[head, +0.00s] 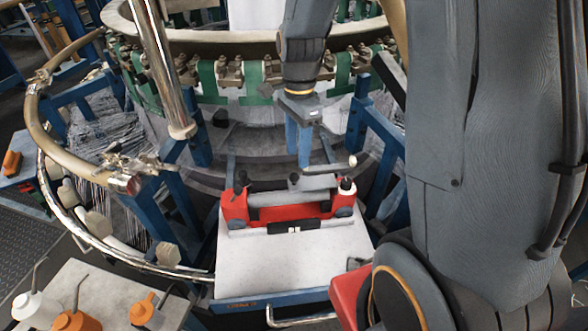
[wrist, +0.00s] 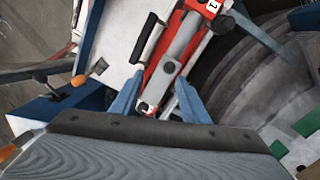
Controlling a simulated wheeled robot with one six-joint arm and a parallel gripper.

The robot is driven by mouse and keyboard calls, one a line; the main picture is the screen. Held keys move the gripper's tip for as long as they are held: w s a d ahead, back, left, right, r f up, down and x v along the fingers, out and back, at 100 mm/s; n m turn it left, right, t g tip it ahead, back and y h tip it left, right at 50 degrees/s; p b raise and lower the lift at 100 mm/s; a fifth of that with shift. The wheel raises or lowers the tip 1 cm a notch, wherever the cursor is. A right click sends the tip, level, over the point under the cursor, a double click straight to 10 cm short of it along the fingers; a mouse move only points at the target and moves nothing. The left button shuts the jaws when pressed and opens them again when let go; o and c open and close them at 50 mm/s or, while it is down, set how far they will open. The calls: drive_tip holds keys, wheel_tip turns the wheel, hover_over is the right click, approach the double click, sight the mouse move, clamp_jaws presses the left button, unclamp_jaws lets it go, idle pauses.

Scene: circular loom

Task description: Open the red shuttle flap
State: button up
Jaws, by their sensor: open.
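The red shuttle (head: 237,206) lies on a white-topped table in the middle of the head view. A long grey cylinder (head: 285,212) runs along it, and a black handle-like piece (head: 294,228) shows at its front. I cannot tell clearly which part is the flap or how it stands. My gripper (head: 304,162) is above the back side of the shuttle, with blue fingers pointing down. In the wrist view my gripper (wrist: 158,88) is open and empty, its fingers apart on either side of the near end of the red shuttle (wrist: 172,27). Contact cannot be made out.
The white table (head: 300,262) has clear room in front of the shuttle. The loom ring (head: 240,75) with green straps stands behind. A shiny pole (head: 163,75) rises at left. Orange and white bottles (head: 75,318) stand on a side table at front left.

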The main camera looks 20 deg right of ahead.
sight(311, 178)
drive_tip(key=shift+w+a+f+m+g+p, duration=0.2)
drive_tip(key=shift+f+m+p, duration=0.25)
drive_tip(key=shift+f+m, duration=0.85)
drive_tip(key=shift+w+d+f+m+g+p, duration=0.15)
drive_tip(key=shift+w+f+m+p, duration=0.4)
drive_tip(key=shift+f, duration=1.2)
drive_tip(key=shift+a+f+m+g+p, duration=0.2)
drive_tip(key=shift+f+m+p, duration=0.1)
drive_tip(key=shift+f+m, duration=1.1)
drive_tip(key=shift+f, duration=0.15)
clamp_jaws()
